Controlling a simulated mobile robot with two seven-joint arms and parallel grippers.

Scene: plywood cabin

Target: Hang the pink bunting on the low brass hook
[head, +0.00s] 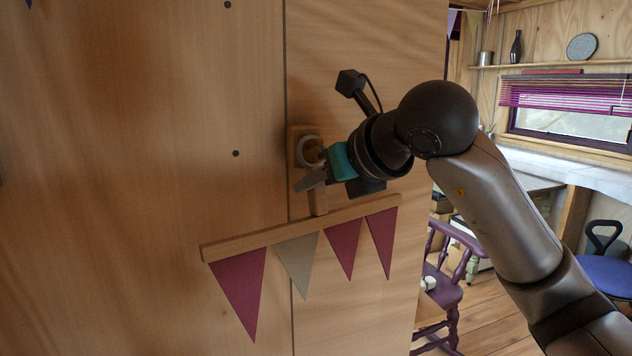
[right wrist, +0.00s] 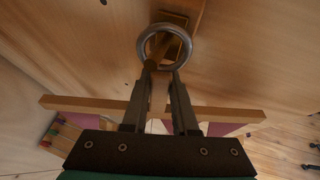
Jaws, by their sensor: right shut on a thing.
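The pink bunting (head: 240,282) is a wooden bar with pink and beige pennants, a short upright stem and a grey ring (head: 308,150) on top. The bar tilts, its left end lower. My right gripper (head: 318,180) is shut on the stem just below the ring. In the right wrist view the fingers (right wrist: 160,88) close around the stem, and the ring (right wrist: 165,42) shows beyond them. A wooden backing plate (head: 294,133) is on the panel behind the ring. My left gripper is out of view.
The plywood panel (head: 130,150) fills the left, with dark screw heads. Right of its edge are a purple chair (head: 450,290), a blue-seated chair (head: 608,275), a shelf (head: 560,65) and a window with a purple blind (head: 565,92). Open floor shows at lower right.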

